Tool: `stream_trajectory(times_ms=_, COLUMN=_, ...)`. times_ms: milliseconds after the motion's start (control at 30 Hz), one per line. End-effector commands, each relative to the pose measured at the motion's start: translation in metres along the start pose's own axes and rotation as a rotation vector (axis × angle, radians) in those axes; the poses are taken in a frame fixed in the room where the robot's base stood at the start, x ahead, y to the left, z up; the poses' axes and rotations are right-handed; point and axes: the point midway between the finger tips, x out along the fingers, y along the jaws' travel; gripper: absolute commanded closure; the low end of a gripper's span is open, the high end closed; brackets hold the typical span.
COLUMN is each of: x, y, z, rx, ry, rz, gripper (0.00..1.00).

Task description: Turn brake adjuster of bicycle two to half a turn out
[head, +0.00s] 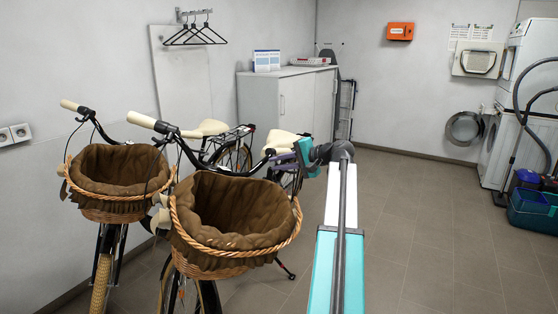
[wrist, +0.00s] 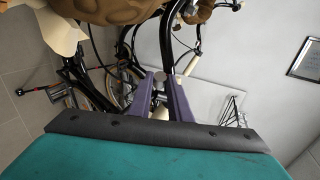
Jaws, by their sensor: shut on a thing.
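Two black bicycles with wicker baskets stand side by side at the left in the head view: a nearer one with its basket (head: 235,215) and a farther one with its basket (head: 120,172). I cannot tell from a label which is bicycle two. My gripper (head: 274,158) is at the nearer bicycle's right-hand handlebar end, close to its cream grip (head: 286,139). In the wrist view my gripper (wrist: 158,78) has its purple fingers shut on a small grey piece (wrist: 159,76), apparently the brake adjuster. Its setting cannot be read, and the fingers partly hide it.
A grey cabinet (head: 288,100) stands behind the bicycles. A washer and stacked dryer (head: 530,75) stand at the far right with tubs (head: 535,208) beside them. The tiled floor (head: 440,230) to the right is clear. Handlebars, cables and basket crowd my gripper.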

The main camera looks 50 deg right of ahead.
Motion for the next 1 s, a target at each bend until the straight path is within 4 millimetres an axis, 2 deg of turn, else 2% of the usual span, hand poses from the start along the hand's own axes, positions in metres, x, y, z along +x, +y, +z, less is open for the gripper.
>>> stream_trajectory(times_ms=33, x=-0.0011, y=-0.0047, z=-0.0006, rx=-0.011, ry=0.000, rz=0.021, gripper=1.00)
stream_trajectory(times_ms=433, x=-0.0007, y=-0.0078, z=-0.0004, rx=-0.101, ry=0.000, rz=0.175, gripper=1.00)
stream_trajectory(times_ms=833, x=-0.0006, y=-0.0053, z=-0.0007, rx=-0.112, ry=0.001, rz=0.195, gripper=1.00)
stream_trajectory(times_ms=867, x=-0.0006, y=-0.0053, z=-0.0006, rx=-0.112, ry=0.001, rz=0.195, gripper=0.81)
stream_trajectory(times_ms=967, x=-0.0006, y=-0.0054, z=-0.0007, rx=-0.112, ry=0.001, rz=0.195, gripper=0.64)
stream_trajectory(times_ms=1000, x=-0.0006, y=-0.0054, z=-0.0007, rx=-0.112, ry=0.001, rz=0.195, gripper=0.64)
